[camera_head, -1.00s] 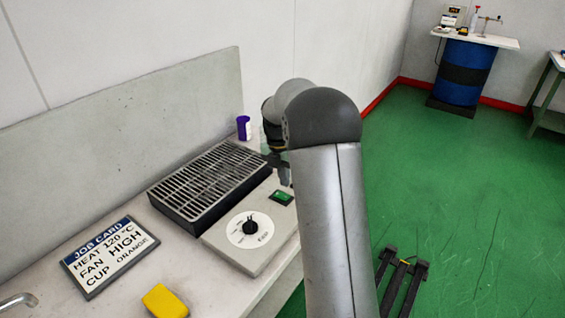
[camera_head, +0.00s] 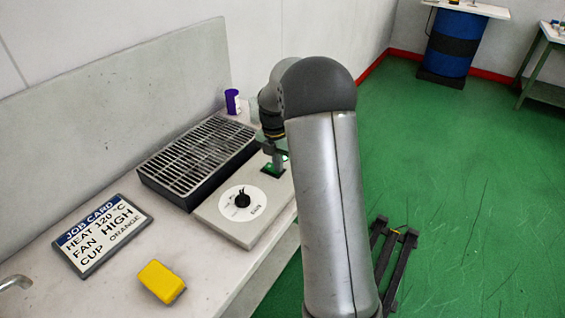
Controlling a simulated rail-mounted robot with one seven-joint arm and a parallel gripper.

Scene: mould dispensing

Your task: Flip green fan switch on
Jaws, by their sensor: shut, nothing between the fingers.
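The green fan switch (camera_head: 268,170) sits on the grey control panel (camera_head: 225,228), beyond the round white dial (camera_head: 243,201) with its black knob. My gripper (camera_head: 277,165) is shut and empty, pointing down at the switch. Its fingertips cover part of the switch's right side; I cannot tell whether they touch it. Which way the switch is tipped is too small to tell.
A black slatted grille (camera_head: 195,150) stands left of the panel. A job card (camera_head: 101,235) and a yellow block (camera_head: 161,281) lie on the counter. A purple cup (camera_head: 232,101) stands behind the grille. My arm hides the panel's right surroundings.

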